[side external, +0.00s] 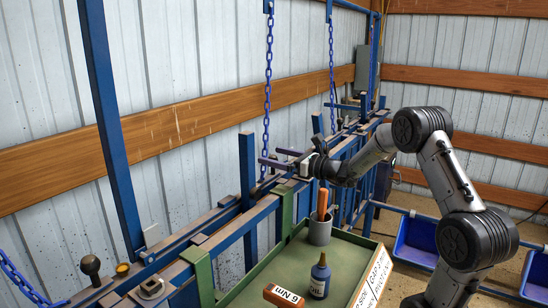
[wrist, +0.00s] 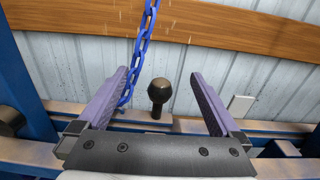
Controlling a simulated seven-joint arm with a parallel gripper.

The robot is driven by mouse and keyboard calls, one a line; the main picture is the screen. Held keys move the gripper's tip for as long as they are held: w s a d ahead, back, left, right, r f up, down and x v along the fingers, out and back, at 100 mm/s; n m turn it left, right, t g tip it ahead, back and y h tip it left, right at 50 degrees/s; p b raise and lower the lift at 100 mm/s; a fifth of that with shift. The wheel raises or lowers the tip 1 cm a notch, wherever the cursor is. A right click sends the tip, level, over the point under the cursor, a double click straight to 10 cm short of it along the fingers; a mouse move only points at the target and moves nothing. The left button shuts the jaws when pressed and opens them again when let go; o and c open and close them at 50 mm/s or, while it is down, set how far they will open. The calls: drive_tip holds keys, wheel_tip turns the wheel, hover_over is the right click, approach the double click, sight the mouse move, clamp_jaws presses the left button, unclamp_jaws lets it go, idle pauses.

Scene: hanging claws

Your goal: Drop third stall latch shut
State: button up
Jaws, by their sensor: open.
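In the wrist view a dark ball knob (wrist: 158,91) on a short stem stands upright on the rail, beyond and between my fingers. I take it for part of a stall latch, but cannot tell which stall is third. My gripper (wrist: 160,74) is open, with purple fingers apart and nothing between them. A blue chain (wrist: 143,50) hangs by the left fingertip; touching or not is unclear. In the side view my gripper (side external: 271,157) is over the blue rails beside the hanging chain (side external: 267,90). Another dark knob (side external: 90,264) stands at the lower left.
Blue posts (side external: 110,120) and a second chain (side external: 332,80) flank the rails. Blue bins (side external: 418,236) stand at right.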

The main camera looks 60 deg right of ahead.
drive_tip(key=s, duration=0.7)
drive_tip(key=shift+s, duration=0.2)
idle(0.4)
